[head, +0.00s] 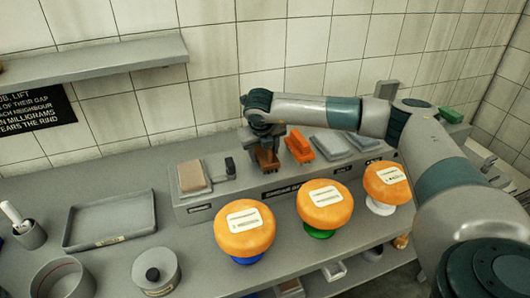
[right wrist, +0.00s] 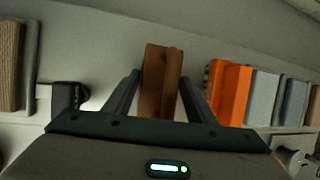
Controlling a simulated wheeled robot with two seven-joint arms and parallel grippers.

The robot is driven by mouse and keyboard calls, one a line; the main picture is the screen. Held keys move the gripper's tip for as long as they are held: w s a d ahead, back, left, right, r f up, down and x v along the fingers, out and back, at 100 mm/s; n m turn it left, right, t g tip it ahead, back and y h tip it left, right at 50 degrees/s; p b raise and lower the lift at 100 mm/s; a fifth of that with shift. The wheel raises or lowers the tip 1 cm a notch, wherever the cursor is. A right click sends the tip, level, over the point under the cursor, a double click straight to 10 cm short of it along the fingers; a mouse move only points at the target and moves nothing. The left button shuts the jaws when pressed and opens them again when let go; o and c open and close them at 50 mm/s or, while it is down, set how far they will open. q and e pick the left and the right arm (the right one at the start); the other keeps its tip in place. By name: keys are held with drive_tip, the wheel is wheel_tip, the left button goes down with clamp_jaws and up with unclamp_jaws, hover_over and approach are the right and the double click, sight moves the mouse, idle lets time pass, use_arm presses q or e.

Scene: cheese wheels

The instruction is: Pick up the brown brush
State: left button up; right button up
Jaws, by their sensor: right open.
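The brown brush (head: 267,161) stands on the grey stepped rack (head: 200,208) at the back of the counter, partly hidden by my right gripper (head: 265,148) in the head view. In the right wrist view the brush (right wrist: 160,85) shows as an upright brown block between the two dark fingers of my right gripper (right wrist: 158,92). The fingers are open, one on each side of the brush, with narrow gaps showing. I cannot tell how far down they reach along it. My left gripper is not in view.
Close right of the brush is an orange brush (head: 299,147), with grey blocks beyond it. A small dark item (head: 230,168) stands to its left. Three orange cheese wheels (head: 245,240) on coloured stands are in front. A grey tray (head: 112,220) lies at left.

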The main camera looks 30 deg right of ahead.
drive_tip(key=shift+f, duration=0.25)
drive_tip(key=c, duration=0.8)
drive_tip(key=shift+r, duration=0.1)
